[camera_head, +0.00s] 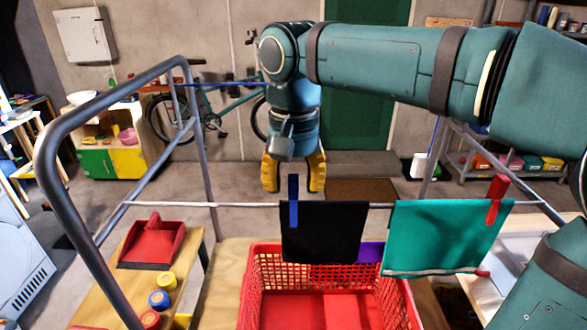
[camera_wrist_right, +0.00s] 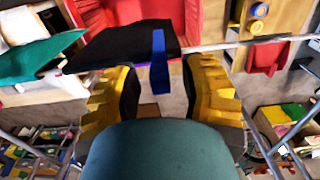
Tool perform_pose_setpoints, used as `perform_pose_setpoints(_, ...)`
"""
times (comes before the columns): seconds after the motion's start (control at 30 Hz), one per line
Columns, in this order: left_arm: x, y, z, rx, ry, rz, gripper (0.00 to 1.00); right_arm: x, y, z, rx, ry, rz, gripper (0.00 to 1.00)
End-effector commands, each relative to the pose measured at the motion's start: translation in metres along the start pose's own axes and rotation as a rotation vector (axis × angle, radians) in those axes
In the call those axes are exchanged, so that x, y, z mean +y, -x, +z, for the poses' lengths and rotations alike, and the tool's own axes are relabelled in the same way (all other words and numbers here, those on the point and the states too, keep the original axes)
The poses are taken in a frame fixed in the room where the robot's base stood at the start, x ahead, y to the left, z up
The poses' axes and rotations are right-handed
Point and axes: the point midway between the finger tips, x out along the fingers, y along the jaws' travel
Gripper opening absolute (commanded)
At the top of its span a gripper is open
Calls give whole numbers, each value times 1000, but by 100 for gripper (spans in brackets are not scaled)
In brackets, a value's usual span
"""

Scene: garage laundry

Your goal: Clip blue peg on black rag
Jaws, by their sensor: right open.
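The black rag (camera_head: 325,232) hangs over the grey clothesline (camera_head: 240,204). The blue peg (camera_head: 293,202) stands upright on the line near the rag's left end, its lower part over the rag. My right gripper (camera_head: 293,178) is open, pointing down, its yellow fingers on either side of the peg's top in the picture. In the right wrist view, the peg (camera_wrist_right: 159,62) overlaps the black rag (camera_wrist_right: 125,43) and lies between the open fingers (camera_wrist_right: 160,100), with a gap on both sides. I see no contact. My left gripper is not in view.
A teal cloth (camera_head: 445,235) hangs to the right with a red peg (camera_head: 496,199). A red basket (camera_head: 247,300) is below the line. A grey rack frame (camera_head: 75,210) rises at left, near a wooden bench with a red dustpan (camera_head: 152,243) and several round lids.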

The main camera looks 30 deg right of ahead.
Motion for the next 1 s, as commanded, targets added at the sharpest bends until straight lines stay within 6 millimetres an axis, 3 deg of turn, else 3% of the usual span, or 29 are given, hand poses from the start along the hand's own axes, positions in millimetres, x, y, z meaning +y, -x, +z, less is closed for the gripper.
perform_pose_setpoints(0.17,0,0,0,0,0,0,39,-1,18,-1,4,0,-3,42)
perform_pose_setpoints(0.6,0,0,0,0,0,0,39,-1,99,0,2,1,-2,42)
perform_pose_setpoints(0.8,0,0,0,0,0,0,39,-1,116,0,0,1,0,42)
perform_pose_setpoints(1.0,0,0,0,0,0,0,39,0,119,0,-1,1,1,42)
